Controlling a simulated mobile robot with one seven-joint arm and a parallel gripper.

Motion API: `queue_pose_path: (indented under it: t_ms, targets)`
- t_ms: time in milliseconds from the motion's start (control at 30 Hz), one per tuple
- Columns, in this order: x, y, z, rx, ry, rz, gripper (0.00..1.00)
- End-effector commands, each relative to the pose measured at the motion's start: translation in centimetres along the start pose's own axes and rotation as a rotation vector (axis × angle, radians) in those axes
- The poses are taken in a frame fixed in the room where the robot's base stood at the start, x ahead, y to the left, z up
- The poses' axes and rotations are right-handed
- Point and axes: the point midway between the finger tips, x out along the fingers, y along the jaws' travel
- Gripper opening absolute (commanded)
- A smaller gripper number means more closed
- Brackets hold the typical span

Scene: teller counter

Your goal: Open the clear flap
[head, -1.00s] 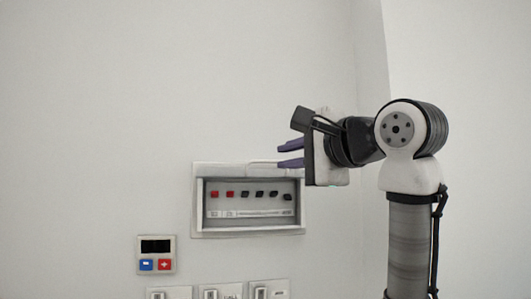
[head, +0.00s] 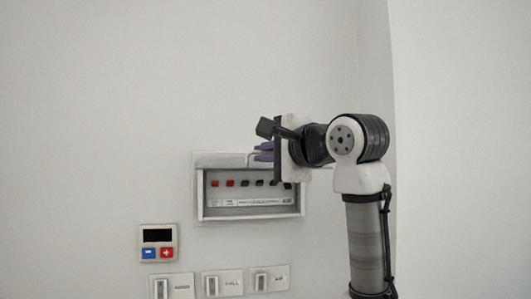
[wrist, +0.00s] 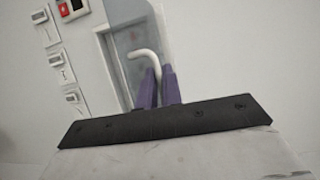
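The switch box (head: 199,196) is a white recessed frame on the wall, with a row of red and black switches (head: 230,183) inside. The clear flap is hard to make out against the box, and I cannot tell its angle. A thin pale hooked handle (head: 252,158) stands out near the box's top edge; in the wrist view it is a bent white bar (wrist: 146,53). My gripper (head: 264,151) has purple fingers at this handle. In the wrist view the fingers (wrist: 158,85) are close together, with the bar's end running between them.
A small panel (head: 158,243) with a dark display and blue and red buttons is on the wall below left. Several white wall switches (head: 222,284) are below the box. The wall to the left is clear; a wall corner is close on the right.

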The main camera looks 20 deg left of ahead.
Motion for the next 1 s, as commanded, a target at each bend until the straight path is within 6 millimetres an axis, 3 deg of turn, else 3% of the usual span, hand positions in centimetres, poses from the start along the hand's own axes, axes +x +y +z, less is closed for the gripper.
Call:
queue_pose_path:
  t_ms: [267, 700, 1000]
  targets:
    - [0.0, -0.2, 0.0, 0.0, 0.0, -0.001, 0.0]
    - [1.1, -5.7, -0.3, 0.001, -0.002, -0.002, 0.0]
    - [1.2, -6.1, -0.4, 0.0, 0.0, -0.002, 0.0]
